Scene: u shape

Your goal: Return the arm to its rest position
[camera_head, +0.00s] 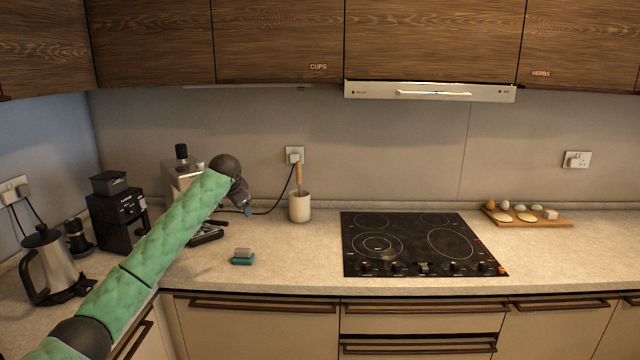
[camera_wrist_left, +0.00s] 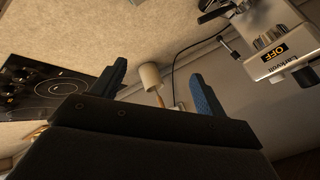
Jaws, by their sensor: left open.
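My left arm (camera_head: 168,231) comes in from the lower left and reaches over the left counter, with its green sleeve in view. My left gripper (camera_head: 247,208) is raised in front of the back wall, left of the white utensil crock (camera_head: 300,207). In the left wrist view, the two blue fingertips of the gripper (camera_wrist_left: 158,80) are spread apart with nothing between them close by. The crock (camera_wrist_left: 150,76) shows beyond them, apart from the fingers. My right gripper is in neither view.
A coffee machine (camera_head: 184,172) stands behind my left arm, with a grinder (camera_head: 117,212) and kettle (camera_head: 50,262) to the left. A sponge (camera_head: 243,257) lies on the counter. The cooktop (camera_head: 410,245) and a board with eggs (camera_head: 545,220) are right. Counter around the sponge is clear.

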